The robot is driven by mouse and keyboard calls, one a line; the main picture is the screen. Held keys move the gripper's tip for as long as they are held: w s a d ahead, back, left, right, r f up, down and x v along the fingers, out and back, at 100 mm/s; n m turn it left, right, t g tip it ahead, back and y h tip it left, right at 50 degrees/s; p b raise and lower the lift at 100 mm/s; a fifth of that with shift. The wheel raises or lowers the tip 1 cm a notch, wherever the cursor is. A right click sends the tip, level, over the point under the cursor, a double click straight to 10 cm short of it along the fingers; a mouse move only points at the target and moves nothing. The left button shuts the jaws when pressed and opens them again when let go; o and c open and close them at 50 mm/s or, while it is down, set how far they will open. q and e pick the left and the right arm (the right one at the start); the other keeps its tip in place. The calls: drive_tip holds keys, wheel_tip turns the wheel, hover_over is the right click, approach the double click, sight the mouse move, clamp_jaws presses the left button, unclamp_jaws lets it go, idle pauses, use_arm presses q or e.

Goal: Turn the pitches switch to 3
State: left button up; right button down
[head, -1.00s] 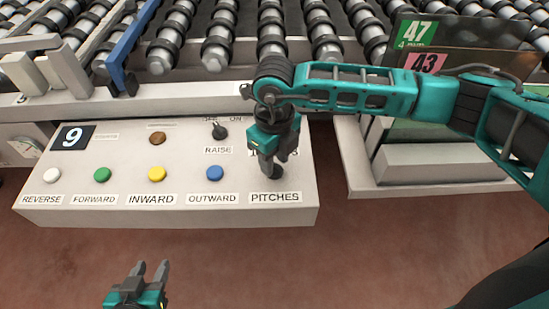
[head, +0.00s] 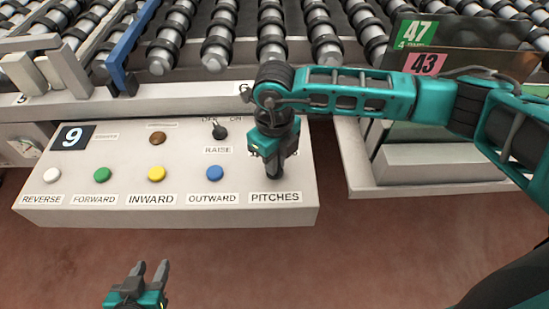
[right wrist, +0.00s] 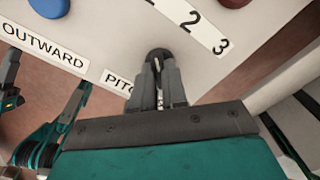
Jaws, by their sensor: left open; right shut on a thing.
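The pitches switch, a dark round knob (right wrist: 158,54), sits on the control panel above the PITCHES label (head: 275,197). In the right wrist view a scale with 1, 2 and 3 (right wrist: 198,22) lies beside it. My right gripper (head: 272,172) points down over the switch, and its fingers are shut on it in the right wrist view (right wrist: 159,72). Most of the knob is hidden by the fingers, and I cannot tell which number it points at. My left gripper (head: 149,270) is open and empty, in front of the panel over the floor.
The panel (head: 232,216) also carries white, green, yellow and blue buttons, a brown button and a RAISE switch (head: 219,130). The blue OUTWARD button (head: 214,173) is nearest to the right gripper. Rollers (head: 271,40) lie behind; brown floor is clear in front.

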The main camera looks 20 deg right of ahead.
drive_tip(key=shift+m, duration=0.9)
drive_tip(key=m, duration=0.9)
drive_tip(key=shift+m, duration=0.4)
drive_tip(key=m+p, duration=0.1)
drive_tip(key=m, duration=0.2)
drive_tip(key=shift+r, duration=0.1)
drive_tip(key=shift+m+p, duration=0.65)
drive_tip(key=shift+m, duration=1.05)
drive_tip(key=c, duration=1.2)
unclamp_jaws()
